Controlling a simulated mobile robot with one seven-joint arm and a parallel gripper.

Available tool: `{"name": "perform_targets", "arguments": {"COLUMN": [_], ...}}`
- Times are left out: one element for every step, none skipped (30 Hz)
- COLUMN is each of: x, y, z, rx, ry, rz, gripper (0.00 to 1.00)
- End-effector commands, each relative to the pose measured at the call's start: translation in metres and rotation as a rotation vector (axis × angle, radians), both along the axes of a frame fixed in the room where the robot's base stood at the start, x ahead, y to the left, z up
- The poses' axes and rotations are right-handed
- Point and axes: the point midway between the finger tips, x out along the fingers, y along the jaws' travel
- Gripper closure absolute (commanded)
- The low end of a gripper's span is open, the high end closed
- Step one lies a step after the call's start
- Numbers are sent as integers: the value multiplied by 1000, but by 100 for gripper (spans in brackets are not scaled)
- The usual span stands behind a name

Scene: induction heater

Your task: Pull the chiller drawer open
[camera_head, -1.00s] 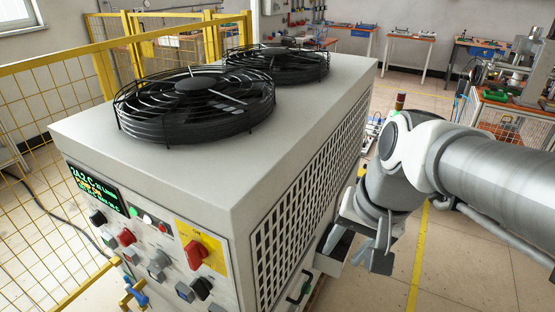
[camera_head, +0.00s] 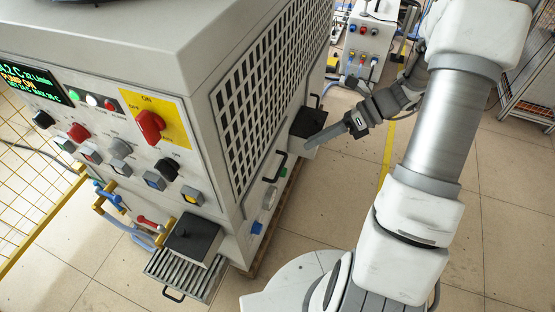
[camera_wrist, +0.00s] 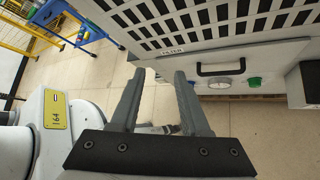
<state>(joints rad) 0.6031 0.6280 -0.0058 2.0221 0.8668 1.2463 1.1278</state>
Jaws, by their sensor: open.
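The chiller is a large grey cabinet (camera_head: 185,75). Low on its grilled side is a pale panel with a black bar handle (camera_head: 275,168), which seems to be the drawer; its front looks flush with the cabinet. In the wrist view the handle (camera_wrist: 221,68) is at upper right, beside a label that seems to read FILTER (camera_wrist: 171,50). My gripper (camera_head: 316,140) is beside that side, apart from the handle. In the wrist view my gripper (camera_wrist: 158,78) has its two fingers spread, with floor between them and nothing held.
A black-topped box (camera_head: 309,122) sticks out of the same side near my gripper. At the front corner are another black-topped box (camera_head: 193,238) and a slatted tray (camera_head: 178,276) with a handle. A control cart (camera_head: 364,45) stands behind.

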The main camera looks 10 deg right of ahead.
Motion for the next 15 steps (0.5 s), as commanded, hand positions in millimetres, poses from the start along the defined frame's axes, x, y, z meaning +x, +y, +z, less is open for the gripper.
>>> {"name": "perform_targets", "arguments": {"x": [3,5,8,9,10,12,13,14,14,15,15,14,14,14,13], "y": [-8,-12,-17,-22,-26,-31,-35,-40,-45,-49,-53,-57,-60,-63,-67], "z": [-25,-35,-49,-59,-70,-84,-95,-106,-121,-131,-142,-155,-164,-172,-182], "rx": [53,84,124,155,186,230,263,295,341,374,406,448,478,506,539], "ry": [63,98,144,179,213,260,295,329,374,407,439,480,506,531,563], "rz": [-77,-122,-180,-226,-268,-325,-368,-411,-465,-505,-544,-591,-624,-654,-688], "gripper": [54,54,54,54,54,54,54,54,54,54,54,54,54,54,54]}}
